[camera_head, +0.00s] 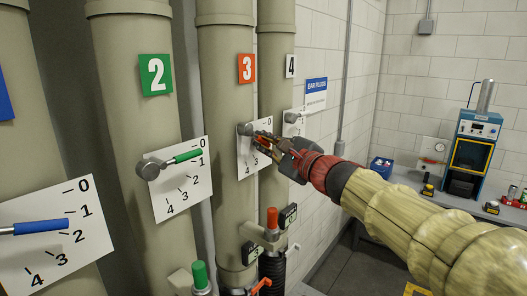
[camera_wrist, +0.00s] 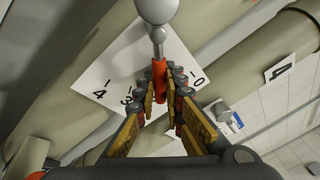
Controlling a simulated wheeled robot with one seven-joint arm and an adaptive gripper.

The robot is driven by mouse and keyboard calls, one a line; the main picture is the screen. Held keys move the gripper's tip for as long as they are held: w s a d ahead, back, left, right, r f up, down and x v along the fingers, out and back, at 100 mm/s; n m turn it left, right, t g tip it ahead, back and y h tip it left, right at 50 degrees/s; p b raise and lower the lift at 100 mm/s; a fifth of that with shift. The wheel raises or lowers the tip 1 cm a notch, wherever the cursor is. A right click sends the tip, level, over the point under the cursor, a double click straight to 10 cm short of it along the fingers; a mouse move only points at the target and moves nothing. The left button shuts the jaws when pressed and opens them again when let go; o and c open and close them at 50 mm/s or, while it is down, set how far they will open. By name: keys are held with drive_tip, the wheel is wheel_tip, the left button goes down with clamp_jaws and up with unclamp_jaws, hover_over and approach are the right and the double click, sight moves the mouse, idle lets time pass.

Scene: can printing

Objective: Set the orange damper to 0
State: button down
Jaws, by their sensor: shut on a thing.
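The orange damper is on the tan pipe with the orange "3" sign (camera_head: 247,68). Its white scale plate (camera_head: 244,160) also shows in the wrist view (camera_wrist: 112,65), with 0, 3 and 4 legible there. The orange handle (camera_wrist: 158,82) extends from a grey pivot (camera_wrist: 157,10) and points between 3 and 0; the marks between are hidden by my fingers. My gripper (camera_head: 262,141) is at this plate in the head view. In the wrist view my gripper (camera_wrist: 165,76) is shut on the orange handle, with a finger on each side.
A green damper handle (camera_head: 187,156) on pipe 2 and a blue one (camera_head: 41,226) are to the left. Pipe 4 (camera_head: 276,85) stands close on the right. Red-topped (camera_head: 272,216) and green-topped (camera_head: 200,275) valves are below. A bench with a blue machine (camera_head: 470,150) is at right.

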sight(258, 123)
drive_tip(key=shift+w+d+r+n+t+b, duration=0.15)
drive_tip(key=shift+n+b, duration=0.5)
drive_tip(key=shift+b, duration=1.3)
drive_tip(key=shift+w+d+r+n+t+b, duration=0.15)
drive_tip(key=shift+n+b, duration=0.5)
drive_tip(key=shift+b, duration=1.25)
drive_tip(key=n+b, duration=0.1)
drive_tip(key=b, duration=0.2)
drive_tip(key=r+n+y+b, duration=0.1)
drive_tip(key=n+b, duration=0.1)
drive_tip(key=b, duration=0.1)
drive_tip(key=shift+w+r+y+b, duration=0.15)
drive_tip(key=shift+y+b, duration=0.15)
drive_tip(key=shift+b, duration=0.1)
drive_tip(key=r+n+b, duration=0.1)
drive_tip(key=n+b, duration=0.1)
drive_tip(key=b, duration=0.1)
drive_tip(key=shift+r+y+b, duration=0.2)
drive_tip(key=shift+y+b, duration=0.15)
drive_tip(key=shift+y, duration=0.05)
drive_tip(key=shift+r, duration=0.1)
drive_tip(key=c, duration=2.1)
unclamp_jaws()
drive_tip(key=shift+c, duration=0.2)
drive_tip(key=shift+d, duration=0.1)
drive_tip(key=v, duration=1.2)
